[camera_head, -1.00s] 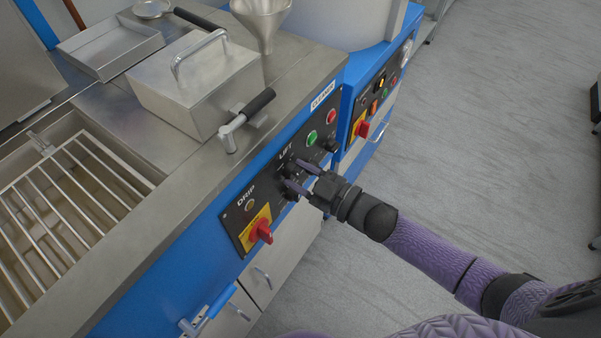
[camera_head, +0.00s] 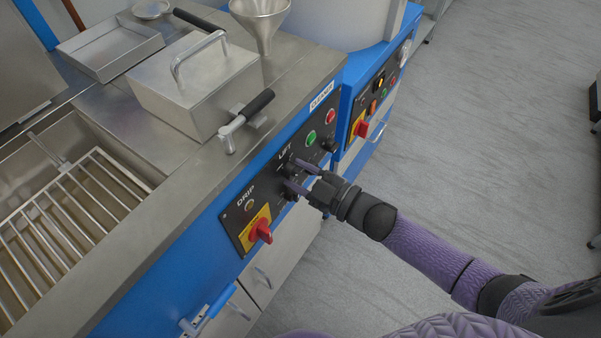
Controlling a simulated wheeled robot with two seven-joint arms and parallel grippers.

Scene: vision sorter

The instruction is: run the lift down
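The control panel (camera_head: 238,215) on the blue cabinet front carries a LIFT label and a dark lift knob (camera_head: 290,170). My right gripper (camera_head: 294,173) has its two fingers on either side of this knob and appears shut on it; the fingers partly hide it. The lift's wire rack (camera_head: 62,222) sits tilted in the picture inside the steel tank (camera_head: 75,128), below the rim, with the tank's inner wall showing behind it. My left gripper is not in view.
A red switch on a yellow plate (camera_head: 258,230) is below the gripper, with green (camera_head: 311,138) and red (camera_head: 330,117) buttons above. A lidded steel box (camera_head: 190,95), a tray (camera_head: 108,50) and a funnel (camera_head: 262,18) stand on the counter.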

